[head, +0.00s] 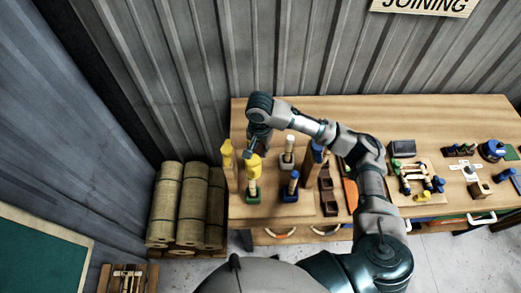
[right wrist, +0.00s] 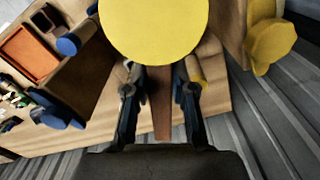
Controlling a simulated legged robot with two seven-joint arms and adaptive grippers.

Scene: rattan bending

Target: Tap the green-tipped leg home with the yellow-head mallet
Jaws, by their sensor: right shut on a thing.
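My right gripper (head: 257,148) is shut on the yellow-head mallet, above the left end of the bench. The mallet's yellow head (head: 254,166) hangs below the gripper in the head view. In the right wrist view the yellow head (right wrist: 153,28) fills the upper middle, and its brown handle (right wrist: 160,103) runs between my fingers (right wrist: 160,88). The green-tipped leg (head: 253,191) stands upright, green at its lower end, directly under the mallet head in the head view. I cannot tell whether head and leg touch. In the right wrist view the leg is not clearly seen. My left gripper is out of view.
A blue-based leg (head: 290,187) and a grey-based one (head: 288,155) stand close by. Another yellow piece (head: 227,152) is at the left edge, and a blue-headed piece (head: 315,152) is to the right. Dark brown trays (head: 328,190) lie farther right. Rolled bundles (head: 190,202) stand left of the bench.

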